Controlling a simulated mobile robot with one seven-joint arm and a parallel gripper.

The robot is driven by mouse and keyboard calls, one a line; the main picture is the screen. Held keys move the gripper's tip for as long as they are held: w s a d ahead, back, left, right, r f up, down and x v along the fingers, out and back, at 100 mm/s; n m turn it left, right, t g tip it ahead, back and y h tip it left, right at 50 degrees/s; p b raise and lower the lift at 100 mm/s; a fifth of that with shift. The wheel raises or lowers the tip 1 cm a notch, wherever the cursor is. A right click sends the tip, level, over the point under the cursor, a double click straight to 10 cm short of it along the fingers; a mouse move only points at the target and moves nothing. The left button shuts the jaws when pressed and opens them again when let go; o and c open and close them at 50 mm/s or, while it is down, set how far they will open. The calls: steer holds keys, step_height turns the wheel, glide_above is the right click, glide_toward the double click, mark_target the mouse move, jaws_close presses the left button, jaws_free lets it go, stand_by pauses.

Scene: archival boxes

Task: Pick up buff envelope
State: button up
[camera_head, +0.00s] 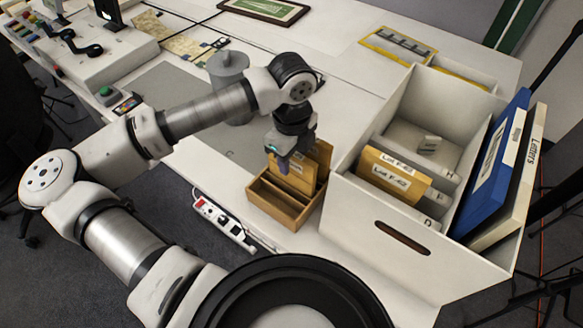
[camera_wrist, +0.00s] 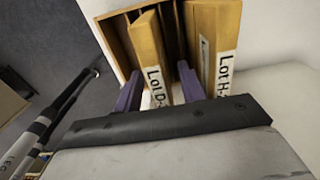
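A small wooden box (camera_head: 283,208) stands at the table's front edge and holds upright buff envelopes. In the wrist view, the envelope labelled "Lot D" (camera_wrist: 149,50) stands on the left and the one labelled "Lot H" (camera_wrist: 221,28) on the right. My gripper (camera_head: 284,165) points down over the wooden box. In the wrist view its purple fingers (camera_wrist: 160,72) are apart, one on each side of the "Lot D" envelope, the right one between the two envelopes. Narrow gaps seem to show beside the envelope. The exact fingertip contact is hidden.
A large grey-white box (camera_head: 358,219) right of the wooden box holds buff envelopes labelled "Lot F-42" (camera_head: 392,178) and grey folders. A blue binder (camera_head: 490,165) leans at its right. A grey cylinder (camera_head: 229,80) stands behind my arm. A power strip (camera_head: 222,222) is at the table edge.

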steer(key=shift+f, duration=0.95)
jaws_close()
steer(key=shift+r, duration=0.15)
